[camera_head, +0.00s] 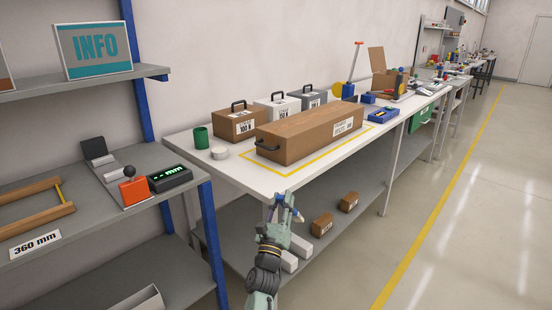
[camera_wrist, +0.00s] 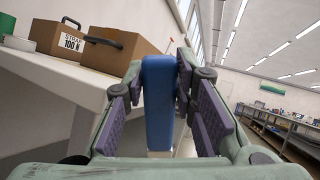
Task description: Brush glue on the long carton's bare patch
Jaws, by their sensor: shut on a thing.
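The long brown carton (camera_head: 308,130) lies inside a yellow outline on the white table, with a dark handle on its near end and a white label on its long side. Its near end also shows in the wrist view (camera_wrist: 118,52). I cannot make out a bare patch on it. My gripper (camera_head: 285,208) is in front of the table's near edge, apart from the carton. It is shut on a blue handle (camera_wrist: 158,100), which stands upright between the fingers in the wrist view (camera_wrist: 162,90). I cannot see a brush tip or any glue.
A green cup (camera_head: 201,137) and a pale roll (camera_head: 220,153) stand at the table's near left corner. Handled boxes, including a brown one (camera_head: 236,125), stand behind the long carton. A blue tray (camera_head: 382,115) lies beyond it. A grey shelf (camera_head: 100,215) is at left; open floor (camera_head: 455,220) is at right.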

